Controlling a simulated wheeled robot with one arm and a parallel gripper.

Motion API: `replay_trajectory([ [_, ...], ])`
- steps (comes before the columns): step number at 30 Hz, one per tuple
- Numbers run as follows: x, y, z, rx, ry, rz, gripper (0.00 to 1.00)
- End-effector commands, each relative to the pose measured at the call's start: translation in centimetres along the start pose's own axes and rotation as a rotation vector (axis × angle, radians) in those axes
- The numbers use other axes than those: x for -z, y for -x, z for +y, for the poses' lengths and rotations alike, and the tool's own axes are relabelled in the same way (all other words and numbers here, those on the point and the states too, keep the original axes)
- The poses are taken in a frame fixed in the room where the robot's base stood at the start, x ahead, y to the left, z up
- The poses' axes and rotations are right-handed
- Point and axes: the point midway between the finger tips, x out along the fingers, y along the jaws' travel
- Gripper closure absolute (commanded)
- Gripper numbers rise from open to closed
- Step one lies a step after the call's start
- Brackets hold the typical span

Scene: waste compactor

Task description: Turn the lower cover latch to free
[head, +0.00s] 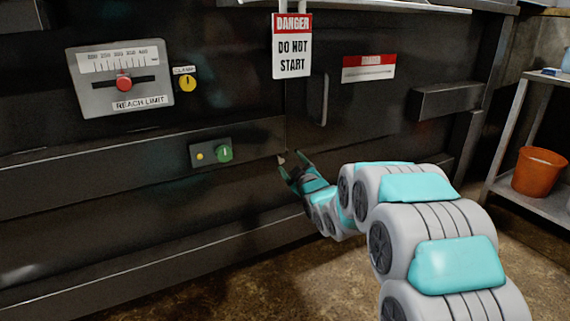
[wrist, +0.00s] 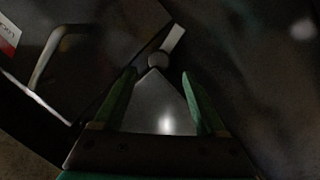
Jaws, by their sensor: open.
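The lower cover latch (wrist: 173,38) shows in the wrist view as a small pale bar running up and right from a round pivot (wrist: 158,60). In the head view the latch (head: 281,159) is a tiny light piece at the cover's lower left edge, partly hard to make out. My gripper (head: 290,162) is open in front of it. In the wrist view my gripper's (wrist: 159,74) green fingertips stand on either side, just short of the pivot. Nothing is between the fingers, and I cannot tell whether either one touches the latch.
The dark cover carries a vertical handle (head: 325,99) above my gripper. A hanging danger sign (head: 292,46) and a reach limit gauge (head: 120,78) are higher up. A shelf with an orange bucket (head: 540,172) stands at right.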

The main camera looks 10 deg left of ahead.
Motion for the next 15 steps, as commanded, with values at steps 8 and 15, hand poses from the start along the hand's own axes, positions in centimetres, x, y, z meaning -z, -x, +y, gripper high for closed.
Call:
replay_trajectory([
  [8, 0.0, -1.9, 0.0, 0.0, -0.001, 0.0, 0.26],
  [15, 0.0, -5.0, -0.1, 0.0, -0.002, 0.0, 0.26],
])
